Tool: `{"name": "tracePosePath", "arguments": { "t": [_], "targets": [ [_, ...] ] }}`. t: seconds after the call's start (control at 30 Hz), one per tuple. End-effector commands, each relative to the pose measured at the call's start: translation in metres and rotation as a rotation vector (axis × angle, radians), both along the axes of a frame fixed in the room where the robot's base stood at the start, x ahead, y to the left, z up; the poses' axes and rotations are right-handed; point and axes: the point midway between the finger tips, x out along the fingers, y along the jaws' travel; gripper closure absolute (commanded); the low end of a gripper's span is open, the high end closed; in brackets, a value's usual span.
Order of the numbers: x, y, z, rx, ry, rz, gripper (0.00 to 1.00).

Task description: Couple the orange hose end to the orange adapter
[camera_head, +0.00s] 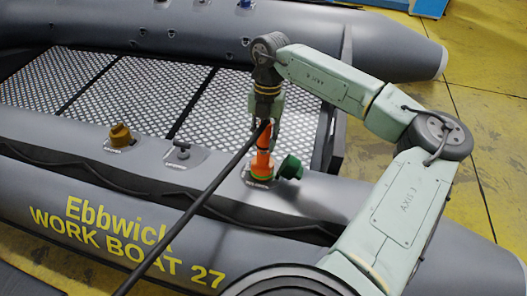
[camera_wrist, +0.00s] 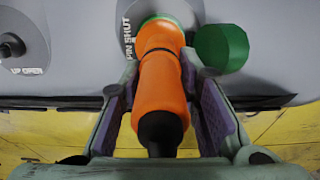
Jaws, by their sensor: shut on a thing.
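The orange hose end (camera_head: 263,138) is held in my gripper (camera_head: 264,128), above the boat's near tube. Its black hose (camera_head: 190,211) runs down to the lower left. Directly below is the orange adapter (camera_head: 261,166), with a green ring at its base. In the wrist view the hose end (camera_wrist: 162,95) lies between the two finger pads of my gripper (camera_wrist: 163,82), pointing toward the green-ringed fitting (camera_wrist: 178,18). The two orange parts look in line and touching or nearly so; I cannot tell whether they are locked. The hose end hides most of the adapter there.
A green cap (camera_head: 290,167) sits just right of the adapter; it also shows in the wrist view (camera_wrist: 222,48). A brown valve cap (camera_head: 120,135) and a dark grey valve (camera_head: 183,149) stand farther left on the tube. The patterned boat floor (camera_head: 215,105) is clear.

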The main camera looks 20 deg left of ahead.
Motion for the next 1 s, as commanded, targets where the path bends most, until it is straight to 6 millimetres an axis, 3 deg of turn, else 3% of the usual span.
{"name": "tracePosePath", "arguments": {
  "t": [1.0],
  "targets": [
    [-0.003,0.000,-0.018,0.000,0.000,0.000,0.98]
  ]
}}
